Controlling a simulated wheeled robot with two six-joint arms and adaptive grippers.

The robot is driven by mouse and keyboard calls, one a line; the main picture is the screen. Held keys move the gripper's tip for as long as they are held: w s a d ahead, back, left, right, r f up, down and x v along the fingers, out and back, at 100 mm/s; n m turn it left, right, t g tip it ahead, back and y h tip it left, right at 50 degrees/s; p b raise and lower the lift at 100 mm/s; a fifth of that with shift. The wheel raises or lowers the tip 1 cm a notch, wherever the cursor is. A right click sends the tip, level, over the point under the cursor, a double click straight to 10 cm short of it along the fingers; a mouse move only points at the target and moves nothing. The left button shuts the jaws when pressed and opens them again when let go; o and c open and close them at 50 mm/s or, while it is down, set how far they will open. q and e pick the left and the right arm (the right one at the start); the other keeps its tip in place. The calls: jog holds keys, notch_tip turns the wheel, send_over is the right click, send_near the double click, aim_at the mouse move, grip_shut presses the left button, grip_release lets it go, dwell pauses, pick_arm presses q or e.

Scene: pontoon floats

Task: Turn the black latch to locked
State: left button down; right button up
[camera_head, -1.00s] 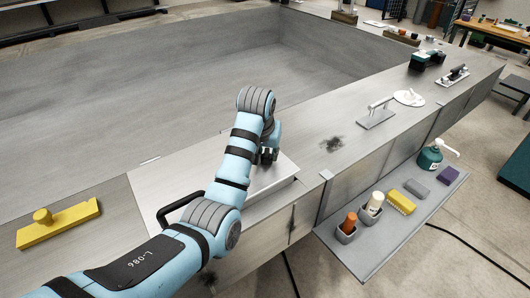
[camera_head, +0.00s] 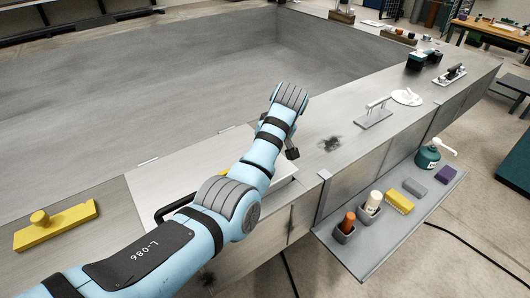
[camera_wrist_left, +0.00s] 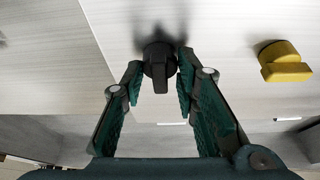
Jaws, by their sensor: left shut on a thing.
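The black latch (camera_wrist_left: 158,66) shows in the left wrist view on a pale panel, its dark tab pointing down in the picture. In the head view my left arm reaches over the pale panel (camera_head: 160,180), and a dark part of the left gripper (camera_head: 292,153) shows near the panel's right end. The latch is hidden there behind my arm. My right gripper is not in view.
A yellow knobbed piece (camera_wrist_left: 285,62) stands near the latch. A yellow block with a knob (camera_head: 57,226) lies at the left. The large grey basin (camera_head: 150,80) is empty.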

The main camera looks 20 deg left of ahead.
pick_arm(q)
jog(key=shift+n, duration=0.3)
jog(key=c, duration=1.3)
grip_release()
jog(key=v, duration=0.7)
jog(key=shift+d+r, duration=0.2)
jog(key=shift+w, duration=0.1)
